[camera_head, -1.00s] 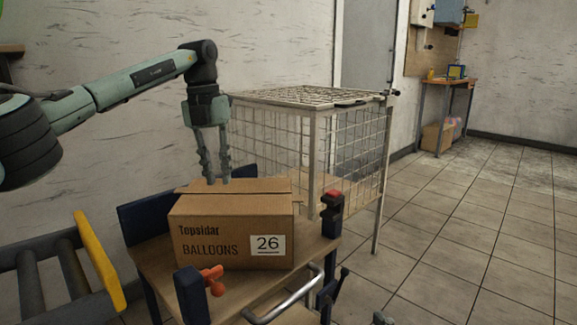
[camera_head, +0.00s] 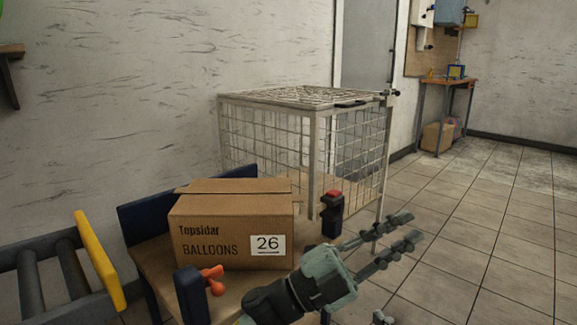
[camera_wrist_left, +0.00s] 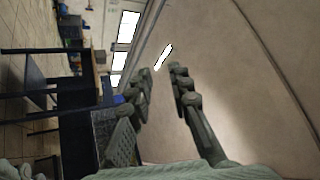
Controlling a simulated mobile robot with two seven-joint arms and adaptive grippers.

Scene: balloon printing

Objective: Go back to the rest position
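My left gripper (camera_head: 396,241) is at the lower middle of the head view, pointing right. Its two fingers are apart with nothing between them. The left wrist view also shows the fingers (camera_wrist_left: 157,100) apart and empty. The closed cardboard box (camera_head: 215,228) labelled "Topsidar BALLOONS 26" sits on the wooden-topped cart (camera_head: 158,266), left of my left gripper and not held by it. A small grey piece at the bottom edge of the head view may be part of my right gripper; its state is hidden.
A wire cage (camera_head: 268,140) stands behind the cart. A post with a red button (camera_head: 333,196) is at the cart's right corner. A roller conveyor with a yellow edge (camera_head: 99,260) is at the left. Tiled floor (camera_head: 470,225) is open on the right.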

